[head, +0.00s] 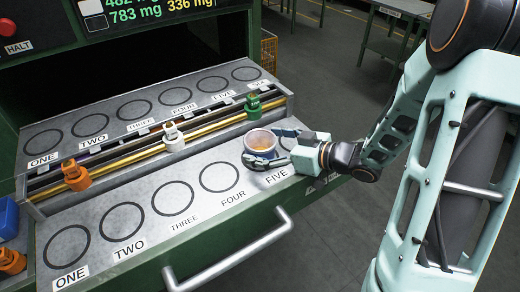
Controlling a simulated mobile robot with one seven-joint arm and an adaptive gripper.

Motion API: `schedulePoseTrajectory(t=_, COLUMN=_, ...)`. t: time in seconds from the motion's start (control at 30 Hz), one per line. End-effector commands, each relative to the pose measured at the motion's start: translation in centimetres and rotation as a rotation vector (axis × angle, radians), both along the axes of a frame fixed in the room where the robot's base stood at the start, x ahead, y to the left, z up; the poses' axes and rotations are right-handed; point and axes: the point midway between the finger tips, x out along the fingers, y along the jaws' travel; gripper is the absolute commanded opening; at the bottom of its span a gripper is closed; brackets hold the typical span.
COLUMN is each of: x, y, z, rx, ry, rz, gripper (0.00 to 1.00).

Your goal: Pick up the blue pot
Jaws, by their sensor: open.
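A round, pale bluish-grey pot (258,158) with orange contents stands upright on the front shelf, at the circle marked FIVE. It is the only round pot that I see there. My gripper (276,148) comes in from the right, low over the shelf. Its fingers are open, one on the far side of the pot and one on the near side. I cannot tell whether they touch it. The near finger hides part of the pot's lower right side.
Orange (75,176), white (173,138) and green (252,104) clips sit along the rails behind the front circles. Front circles ONE to FOUR are empty, as is the back row. A blue object (8,219) is cut off at the left edge. A metal handle (232,256) juts out in front.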

Motion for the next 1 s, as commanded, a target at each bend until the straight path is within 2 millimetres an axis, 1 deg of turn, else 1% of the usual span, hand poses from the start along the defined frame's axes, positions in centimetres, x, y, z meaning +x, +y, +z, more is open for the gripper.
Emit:
schedulePoseTrajectory(t=0.07, x=0.0, y=0.0, z=0.0, rx=0.000, ry=0.000, rz=0.000, gripper=0.85)
schedulePoseTrajectory(t=0.5, x=0.0, y=0.0, z=0.0, rx=0.000, ry=0.000, rz=0.000, gripper=0.36)
schedulePoseTrajectory(t=0.53, x=0.0, y=0.0, z=0.0, rx=0.000, ry=0.000, rz=0.000, gripper=0.34)
schedulePoseTrajectory(t=0.83, x=0.0, y=0.0, z=0.2, rx=0.001, ry=-0.001, rz=0.000, gripper=0.34)
schedulePoseTrajectory(t=1.0, x=0.2, y=0.3, z=1.0, rx=0.002, ry=-0.001, rz=0.000, gripper=0.34)
